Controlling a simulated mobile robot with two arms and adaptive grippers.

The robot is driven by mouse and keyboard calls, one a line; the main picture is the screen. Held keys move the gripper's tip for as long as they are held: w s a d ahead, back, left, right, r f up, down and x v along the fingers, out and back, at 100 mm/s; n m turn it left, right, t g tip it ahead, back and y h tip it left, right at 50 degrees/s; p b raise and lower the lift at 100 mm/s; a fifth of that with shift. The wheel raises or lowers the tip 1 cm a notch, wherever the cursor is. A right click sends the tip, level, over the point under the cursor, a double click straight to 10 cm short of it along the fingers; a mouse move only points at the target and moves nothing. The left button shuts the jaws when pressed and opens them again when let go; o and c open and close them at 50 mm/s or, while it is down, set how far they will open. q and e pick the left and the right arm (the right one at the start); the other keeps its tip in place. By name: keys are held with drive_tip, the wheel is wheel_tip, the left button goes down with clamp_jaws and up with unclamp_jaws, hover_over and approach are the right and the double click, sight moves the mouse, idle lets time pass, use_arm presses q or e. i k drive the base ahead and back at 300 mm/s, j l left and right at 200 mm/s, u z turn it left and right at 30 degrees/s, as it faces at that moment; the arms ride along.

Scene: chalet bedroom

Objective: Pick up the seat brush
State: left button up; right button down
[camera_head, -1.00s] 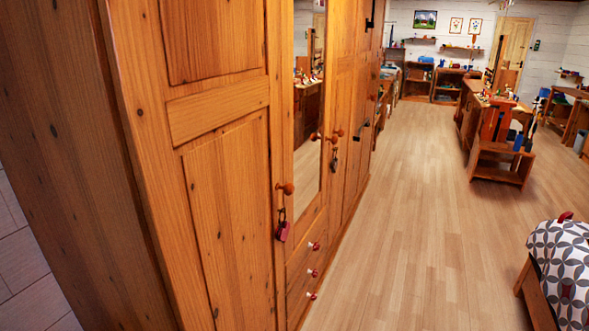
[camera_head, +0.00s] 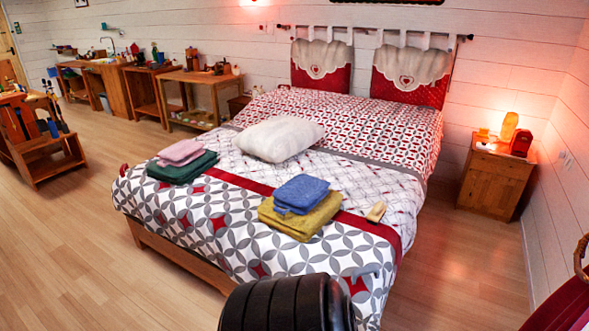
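A small tan, block-like object (camera_head: 377,212) lies on the bed near its right side, just right of the folded towels. It may be the seat brush, but it is too small to tell. A dark ribbed part of one of my arms shows at the bottom edge and hides the near edge of the bed. Neither gripper is in view.
The bed (camera_head: 215,222) holds a white pillow (camera_head: 280,138), blue (camera_head: 301,192) and yellow (camera_head: 300,218) towels, and pink (camera_head: 181,152) and green (camera_head: 183,168) ones. A nightstand (camera_head: 494,184) with a lamp (camera_head: 509,126) stands right. Floor (camera_head: 60,250) is clear at left.

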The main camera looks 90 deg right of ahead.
sight(374, 216)
drive_tip(key=j+z, duration=0.15)
drive_tip(key=z, duration=1.6)
drive_tip(key=i+l+z, duration=0.1)
drive_tip(key=z, duration=1.5)
drive_tip(key=i+l, duration=0.05)
